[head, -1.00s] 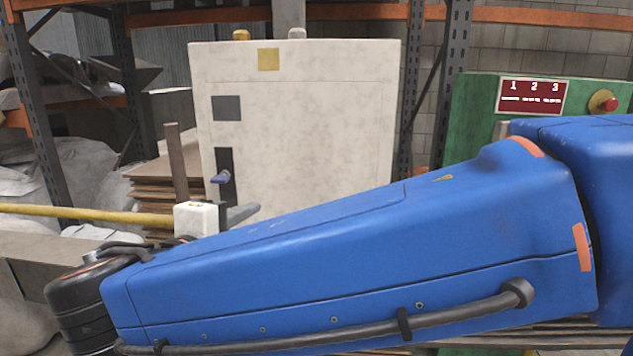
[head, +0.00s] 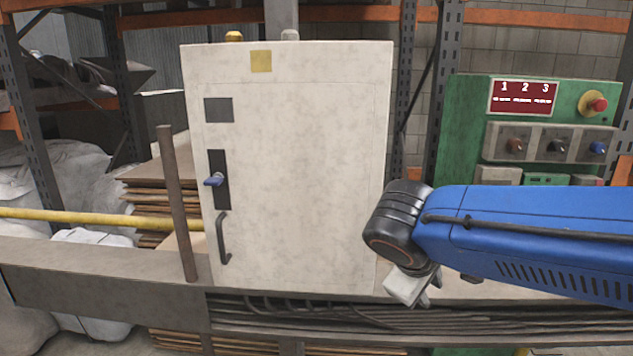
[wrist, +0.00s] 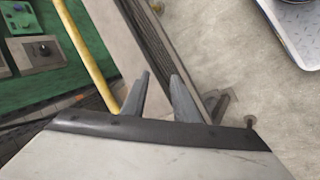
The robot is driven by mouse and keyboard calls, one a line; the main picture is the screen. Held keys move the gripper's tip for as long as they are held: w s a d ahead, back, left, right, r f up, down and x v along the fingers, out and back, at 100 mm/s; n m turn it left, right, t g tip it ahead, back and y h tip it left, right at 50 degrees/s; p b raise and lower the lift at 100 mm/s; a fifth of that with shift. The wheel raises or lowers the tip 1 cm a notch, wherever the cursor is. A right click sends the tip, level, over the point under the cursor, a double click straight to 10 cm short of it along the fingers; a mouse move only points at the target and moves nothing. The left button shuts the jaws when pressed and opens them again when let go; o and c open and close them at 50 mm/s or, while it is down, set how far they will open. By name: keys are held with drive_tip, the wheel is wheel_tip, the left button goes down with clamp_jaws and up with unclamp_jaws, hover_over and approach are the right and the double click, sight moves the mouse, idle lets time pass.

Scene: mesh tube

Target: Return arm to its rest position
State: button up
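My blue arm (head: 540,235) reaches in from the right in the head view, in front of the green panel's lower part. The gripper is clear of the white cabinet door's handle (head: 223,240).
A brown post (head: 177,205) and a yellow bar (head: 90,216) are at left. The green panel (head: 465,125) has several knobs and a red button (head: 599,104).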

drive_tip(key=s+d+f+m+y, duration=0.5)
drive_tip(key=s+d+f+m, duration=0.2)
drive_tip(key=s, duration=0.4)
drive_tip(key=shift+d+f+m, duration=0.4)
drive_tip(key=shift+f+m, duration=0.1)
drive_tip(key=shift+f, duration=0.05)
drive_tip(key=shift+o, duration=0.2)
drive_tip(key=shift+s, duration=0.1)
